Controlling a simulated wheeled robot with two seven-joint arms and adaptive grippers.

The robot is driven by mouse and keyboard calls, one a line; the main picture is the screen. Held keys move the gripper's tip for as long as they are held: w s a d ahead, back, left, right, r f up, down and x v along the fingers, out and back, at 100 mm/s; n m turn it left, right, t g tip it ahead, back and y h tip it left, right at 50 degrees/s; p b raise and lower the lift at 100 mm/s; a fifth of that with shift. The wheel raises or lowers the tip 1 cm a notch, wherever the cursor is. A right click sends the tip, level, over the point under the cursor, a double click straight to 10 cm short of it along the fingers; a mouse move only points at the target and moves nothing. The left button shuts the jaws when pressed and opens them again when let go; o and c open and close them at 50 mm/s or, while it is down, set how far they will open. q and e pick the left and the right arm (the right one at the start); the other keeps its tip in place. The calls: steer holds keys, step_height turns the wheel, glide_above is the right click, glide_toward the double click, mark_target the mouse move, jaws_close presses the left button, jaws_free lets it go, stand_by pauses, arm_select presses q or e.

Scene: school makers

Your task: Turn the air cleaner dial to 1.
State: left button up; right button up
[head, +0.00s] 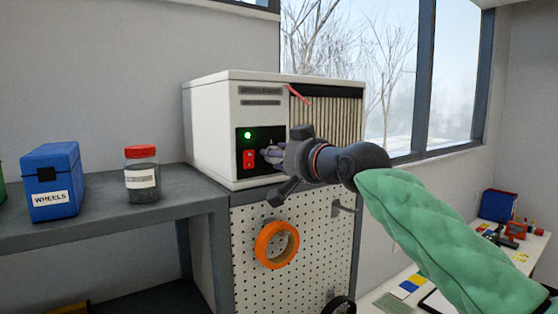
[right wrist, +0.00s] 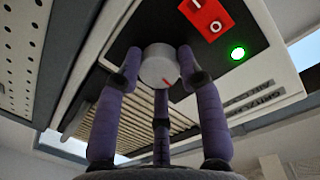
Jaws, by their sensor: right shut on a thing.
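The air cleaner (head: 215,110) is a white box on the grey counter, with a lit green lamp (head: 247,135) and a red rocker switch (head: 249,158) on its black panel. My right gripper (head: 271,154) reaches the panel from the right and hides the dial in the head view. In the right wrist view the dial (right wrist: 158,62) is a pale grey round knob with a short red mark near its rim. The purple fingers of my right gripper (right wrist: 158,72) are closed around the knob. No scale numbers can be read. My left gripper is not in view.
A jar with a red lid (head: 142,175) and a blue WHEELS box (head: 51,182) stand left on the counter (head: 100,217). Below the cleaner, an orange tape roll (head: 262,251) hangs on a pegboard (head: 300,220). A red strip (head: 297,94) shows by the grille (head: 325,118).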

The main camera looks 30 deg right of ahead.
steer(key=shift+w+a+f+n, duration=0.15)
steer(key=shift+f+n, duration=0.25)
steer(key=shift+n, duration=0.2)
steer(key=o, duration=0.9)
steer(key=shift+o, duration=1.3)
steer(key=shift+r, duration=0.15)
steer(key=s+r, duration=0.1)
steer(key=s, duration=1.1)
steer(key=shift+d, duration=0.25)
